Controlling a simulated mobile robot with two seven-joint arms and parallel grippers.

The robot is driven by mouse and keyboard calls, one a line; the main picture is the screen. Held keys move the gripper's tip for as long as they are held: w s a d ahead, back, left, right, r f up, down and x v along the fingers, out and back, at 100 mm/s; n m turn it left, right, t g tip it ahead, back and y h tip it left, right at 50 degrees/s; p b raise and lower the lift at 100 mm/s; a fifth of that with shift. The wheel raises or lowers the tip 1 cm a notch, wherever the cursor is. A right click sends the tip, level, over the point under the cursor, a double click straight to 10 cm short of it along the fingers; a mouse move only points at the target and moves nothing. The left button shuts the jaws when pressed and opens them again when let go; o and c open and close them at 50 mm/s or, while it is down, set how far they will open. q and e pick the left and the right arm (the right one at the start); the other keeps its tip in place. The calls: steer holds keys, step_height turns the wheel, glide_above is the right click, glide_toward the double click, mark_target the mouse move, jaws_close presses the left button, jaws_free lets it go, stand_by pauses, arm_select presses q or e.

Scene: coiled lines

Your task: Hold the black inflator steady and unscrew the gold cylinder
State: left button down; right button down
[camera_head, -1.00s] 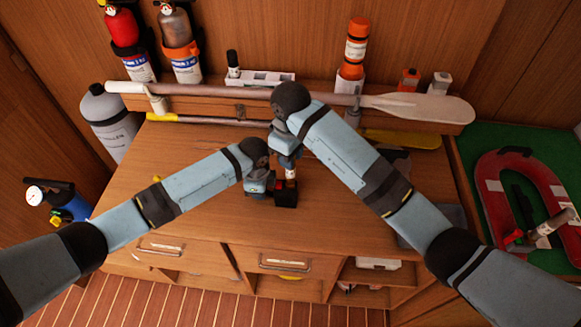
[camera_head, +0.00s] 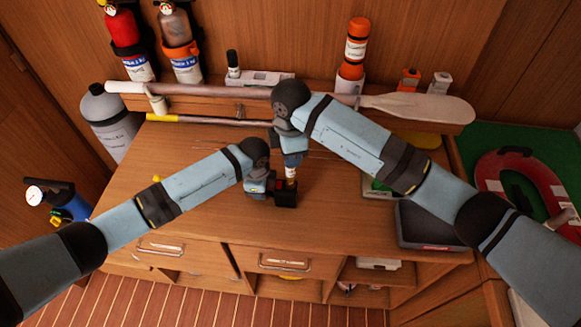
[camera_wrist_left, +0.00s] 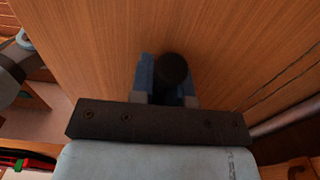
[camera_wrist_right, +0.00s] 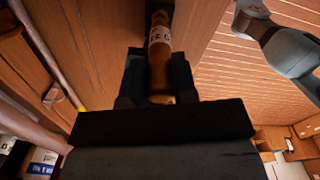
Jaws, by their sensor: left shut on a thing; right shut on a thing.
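The black inflator (camera_head: 284,194) is on the wooden bench top in the head view, with my left gripper (camera_head: 272,188) shut on it from the left. In the left wrist view its dark round end (camera_wrist_left: 172,70) shows between the blue-grey fingers. The gold cylinder (camera_head: 290,173) stands above the inflator, with a white label band. My right gripper (camera_head: 291,168) is shut on it from above. In the right wrist view the gold cylinder (camera_wrist_right: 160,45) lies between the dark fingers. Whether its lower end is still joined to the inflator is hidden.
A paddle (camera_head: 420,107) lies along the shelf at the back of the bench. A dark tray (camera_head: 430,222) sits at the right, partly behind my right arm. A grey tank (camera_head: 110,120) stands at the left. The front-left bench top is clear.

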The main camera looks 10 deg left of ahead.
steer(key=shift+r, duration=0.1)
steer(key=shift+r, duration=2.45)
arm_select(q)
steer(key=c, duration=1)
jaws_free()
steer(key=shift+r, duration=0.1)
step_height(320, 180, up, 7)
steer(key=shift+r, duration=0.15)
